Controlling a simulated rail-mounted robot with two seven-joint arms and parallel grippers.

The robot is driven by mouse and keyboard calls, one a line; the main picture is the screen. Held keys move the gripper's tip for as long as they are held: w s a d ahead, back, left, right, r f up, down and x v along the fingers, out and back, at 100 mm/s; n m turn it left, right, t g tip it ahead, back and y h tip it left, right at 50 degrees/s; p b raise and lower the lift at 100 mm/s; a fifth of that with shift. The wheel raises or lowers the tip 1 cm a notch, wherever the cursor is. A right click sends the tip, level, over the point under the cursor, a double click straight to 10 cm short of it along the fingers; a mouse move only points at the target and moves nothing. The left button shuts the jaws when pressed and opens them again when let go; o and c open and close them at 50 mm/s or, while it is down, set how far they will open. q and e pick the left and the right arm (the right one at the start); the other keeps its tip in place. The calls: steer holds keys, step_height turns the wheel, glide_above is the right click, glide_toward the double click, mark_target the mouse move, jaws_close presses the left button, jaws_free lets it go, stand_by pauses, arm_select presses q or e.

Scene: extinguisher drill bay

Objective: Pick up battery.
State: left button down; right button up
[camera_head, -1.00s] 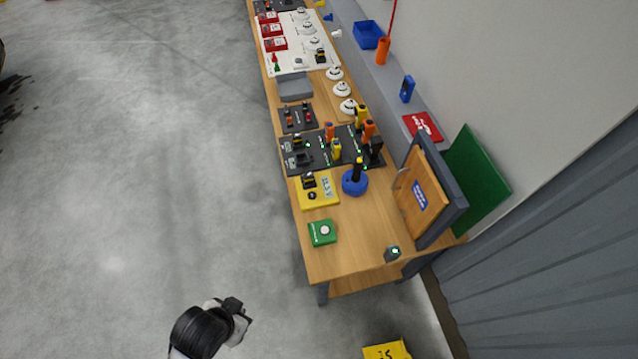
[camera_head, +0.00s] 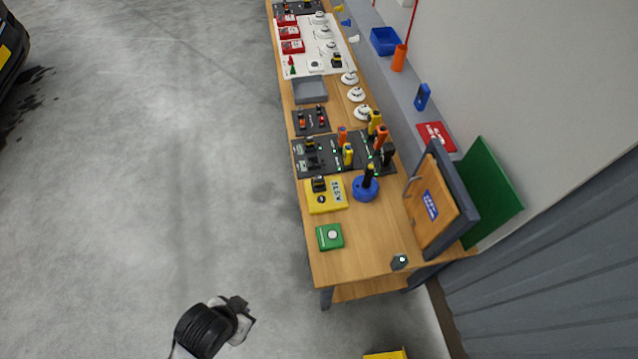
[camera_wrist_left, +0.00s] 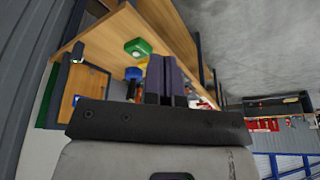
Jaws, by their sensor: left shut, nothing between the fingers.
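I cannot tell for sure which thing is the battery. Small dark blocks that could be batteries sit on the dark charger board (camera_head: 325,170) and on the yellow meter box (camera_head: 327,203). Yellow, orange and black upright tools (camera_head: 377,137) stand at the board's right part. A black-handled tool stands in a round blue base (camera_head: 365,191). My left gripper (camera_head: 240,303) is over the floor, left of the bench's near end and apart from everything on it. In the left wrist view its fingers (camera_wrist_left: 166,78) are together and empty. My right gripper is not in view.
The long wooden bench (camera_head: 378,240) runs away along the wall. A green box (camera_head: 330,237) and a small dark block with a green light (camera_head: 400,261) are near its front end. A wooden door panel (camera_head: 430,200) stands at the right.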

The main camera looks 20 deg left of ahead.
arm_select(q)
steer(key=c, duration=1.8)
jaws_free()
steer(key=o, duration=1.2)
steer(key=shift+w, duration=0.1)
